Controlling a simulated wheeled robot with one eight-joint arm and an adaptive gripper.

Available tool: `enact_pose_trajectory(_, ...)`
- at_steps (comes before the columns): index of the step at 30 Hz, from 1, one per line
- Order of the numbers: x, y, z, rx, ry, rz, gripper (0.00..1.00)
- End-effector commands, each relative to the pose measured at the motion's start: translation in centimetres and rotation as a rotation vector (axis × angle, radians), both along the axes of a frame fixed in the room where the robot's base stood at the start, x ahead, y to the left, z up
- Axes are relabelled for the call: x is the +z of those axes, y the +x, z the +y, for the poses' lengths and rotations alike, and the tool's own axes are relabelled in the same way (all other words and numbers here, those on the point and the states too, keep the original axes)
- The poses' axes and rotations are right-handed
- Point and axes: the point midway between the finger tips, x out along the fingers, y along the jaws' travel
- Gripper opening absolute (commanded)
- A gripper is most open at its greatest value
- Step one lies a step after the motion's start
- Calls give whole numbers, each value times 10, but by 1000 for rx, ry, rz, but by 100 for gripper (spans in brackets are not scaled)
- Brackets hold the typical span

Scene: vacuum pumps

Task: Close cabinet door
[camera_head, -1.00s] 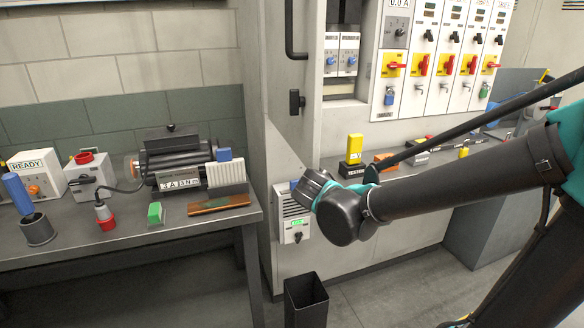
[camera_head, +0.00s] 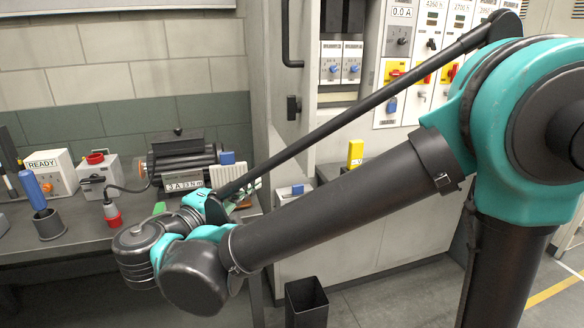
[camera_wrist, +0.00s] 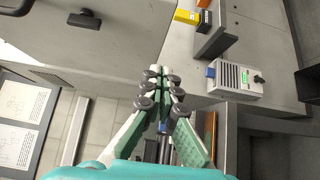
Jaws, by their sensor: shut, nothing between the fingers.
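The pale grey cabinet door (camera_head: 296,75) stands open left of the cabinet's switch modules (camera_head: 341,62). It carries a black latch handle (camera_head: 293,107) and a long black bar handle above. In the wrist view the door (camera_wrist: 150,35) fills the upper left, with its black latch (camera_wrist: 85,18) near the top edge. My gripper (camera_wrist: 159,72) points toward the door's lower edge; its green and white fingers are shut and empty. I cannot tell whether they touch the door. In the head view my arm hides most of the gripper.
A bench (camera_head: 88,237) at left holds a motor (camera_head: 185,165), a READY box (camera_head: 50,172) and a blue-handled tool in a cup. A black bin (camera_head: 306,302) stands on the floor. A yellow-topped tester (camera_head: 355,153) stands right of the door, above my forearm.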

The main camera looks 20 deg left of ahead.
Motion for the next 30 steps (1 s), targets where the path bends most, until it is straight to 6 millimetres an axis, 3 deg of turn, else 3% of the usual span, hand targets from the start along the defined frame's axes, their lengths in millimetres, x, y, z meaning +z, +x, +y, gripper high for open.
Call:
enact_pose_trajectory(5, 5, -3, 3, 8, 1, -19, 0)
enact_pose_trajectory(11, 4, 26, -6, 5, 1, -18, 0)
enact_pose_trajectory(21, 4, 90, -24, 5, 0, -17, 0)
enact_pose_trajectory(30, 4, 106, -54, 8, 1, -16, 0)
